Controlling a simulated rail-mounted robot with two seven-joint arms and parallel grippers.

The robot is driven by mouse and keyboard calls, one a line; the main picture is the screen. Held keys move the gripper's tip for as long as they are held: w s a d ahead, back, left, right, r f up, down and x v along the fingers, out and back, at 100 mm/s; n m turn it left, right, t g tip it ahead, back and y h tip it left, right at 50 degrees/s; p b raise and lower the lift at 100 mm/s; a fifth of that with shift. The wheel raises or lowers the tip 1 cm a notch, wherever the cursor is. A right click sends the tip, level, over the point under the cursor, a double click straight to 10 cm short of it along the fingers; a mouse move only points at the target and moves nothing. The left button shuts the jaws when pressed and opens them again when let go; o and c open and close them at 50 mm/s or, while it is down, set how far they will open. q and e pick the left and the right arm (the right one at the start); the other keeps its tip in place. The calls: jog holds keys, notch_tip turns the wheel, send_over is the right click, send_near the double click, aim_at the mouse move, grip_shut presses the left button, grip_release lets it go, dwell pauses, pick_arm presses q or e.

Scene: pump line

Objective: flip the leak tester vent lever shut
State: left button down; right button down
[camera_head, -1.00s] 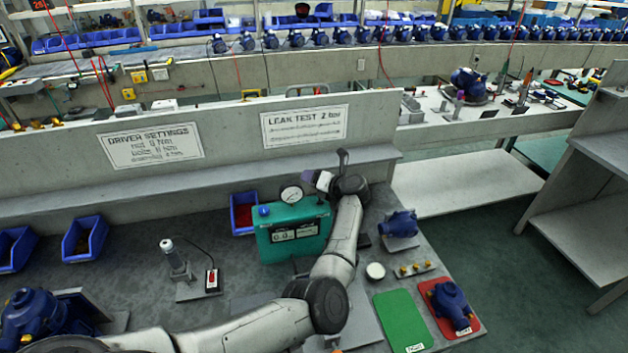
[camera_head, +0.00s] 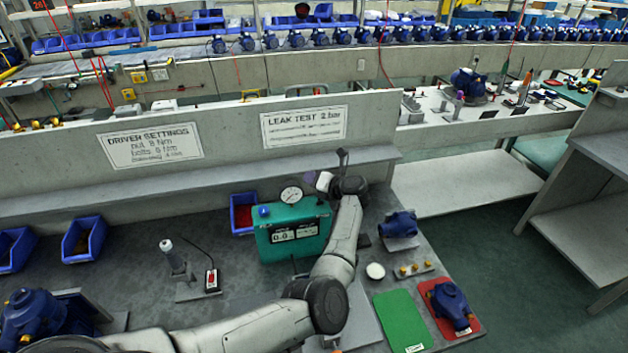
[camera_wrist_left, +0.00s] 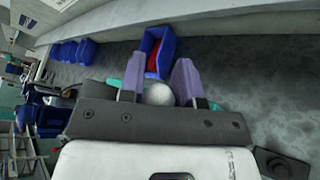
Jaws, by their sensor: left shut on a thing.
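My left gripper (camera_head: 311,179) is at the top right of the tester, beside the gauge; the arm hides part of the tester's right side. In the left wrist view, the two purple fingers (camera_wrist_left: 160,80) stand apart with a pale round knob (camera_wrist_left: 160,94) between them, and the gripper is shut on it. I cannot make out the vent lever's shape or position. My right gripper is not in view.
A blue bin (camera_head: 243,213) with red contents sits left of the tester. A low wall (camera_head: 230,170) with signs runs behind. Right of my arm are a blue pump (camera_head: 399,225), a green mat (camera_head: 402,322) and a red mat (camera_head: 470,327) with another pump.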

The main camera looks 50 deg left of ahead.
pick_arm(q)
jog(key=shift+b, duration=0.35)
jog(key=d+n+y+b, duration=0.1)
jog(key=b, duration=0.2)
jog(key=s+d+n+y+b, duration=0.1)
jog(key=y+b, duration=0.1)
jog(key=b, duration=0.2)
jog(key=d+r+y+b, duration=0.1)
jog(key=y+b, duration=0.1)
jog(key=b, duration=0.1)
jog(key=shift+s+d+n+g, duration=0.1)
jog(key=shift+s+n+g, duration=0.1)
jog(key=shift+n+g, duration=0.15)
jog(key=shift+s+d+r+n+y+b, duration=0.15)
jog(key=shift+d+r+n+y+b, duration=0.35)
jog(key=shift+b, duration=0.7)
jog(key=shift+a+f, duration=0.15)
jog(key=shift+f, duration=0.05)
jog(key=c, duration=0.9)
grip_release()
